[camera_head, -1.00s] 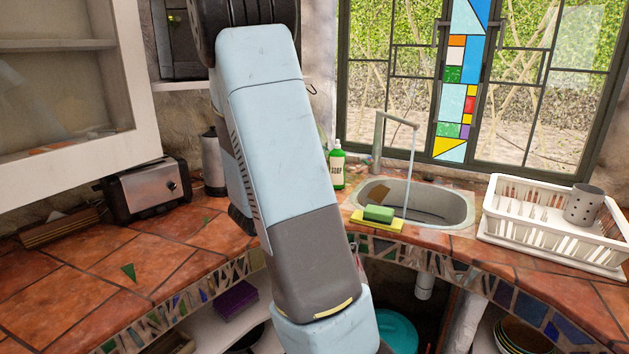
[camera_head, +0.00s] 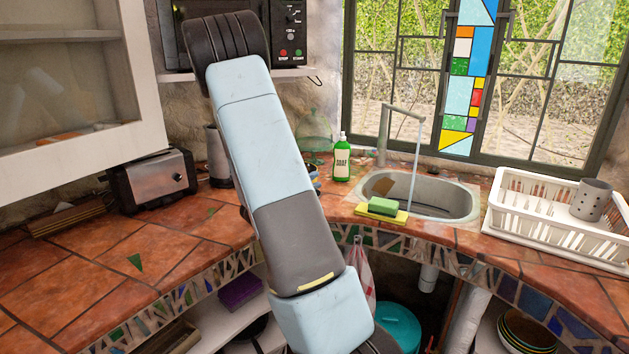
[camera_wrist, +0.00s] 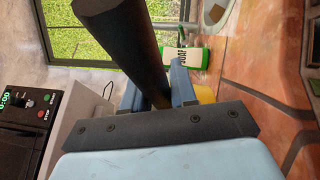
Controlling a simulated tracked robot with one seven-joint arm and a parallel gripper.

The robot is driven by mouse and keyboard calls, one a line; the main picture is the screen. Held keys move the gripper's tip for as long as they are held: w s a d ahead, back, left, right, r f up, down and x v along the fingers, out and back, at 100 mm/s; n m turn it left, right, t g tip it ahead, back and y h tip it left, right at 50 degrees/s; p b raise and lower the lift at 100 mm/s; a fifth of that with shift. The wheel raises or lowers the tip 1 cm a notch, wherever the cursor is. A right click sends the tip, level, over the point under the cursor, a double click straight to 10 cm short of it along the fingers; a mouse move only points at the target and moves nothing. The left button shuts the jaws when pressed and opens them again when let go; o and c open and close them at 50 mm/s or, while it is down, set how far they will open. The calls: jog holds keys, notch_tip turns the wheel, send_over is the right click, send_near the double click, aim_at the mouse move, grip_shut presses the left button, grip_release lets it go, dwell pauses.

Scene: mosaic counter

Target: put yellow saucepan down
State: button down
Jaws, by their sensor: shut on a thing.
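In the wrist view my gripper (camera_wrist: 157,90) is shut on the dark handle of the yellow saucepan (camera_wrist: 118,38). The handle slants from the upper left down between the two blue-grey fingers. A small patch of yellow shows just beyond the right finger, with the tiled counter (camera_wrist: 235,75) to its right. Most of the pan is hidden, so I cannot tell whether it touches the counter. In the head view my arm hides the gripper and the pan.
A green soap bottle (camera_head: 341,160) stands by the sink (camera_head: 445,196), where water runs. A sponge (camera_head: 383,206) lies at its near edge. A white dish rack (camera_head: 545,238) is at right, a toaster (camera_head: 152,181) at left. The left counter (camera_head: 90,262) has free room.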

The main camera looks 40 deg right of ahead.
jog(key=shift+w+d+f, duration=0.1)
jog(key=shift+f, duration=0.75)
jog(key=shift+w+d+f, duration=0.1)
jog(key=shift+f, duration=0.75)
jog(key=c, duration=0.9)
grip_release()
jog(key=shift+a, duration=0.1)
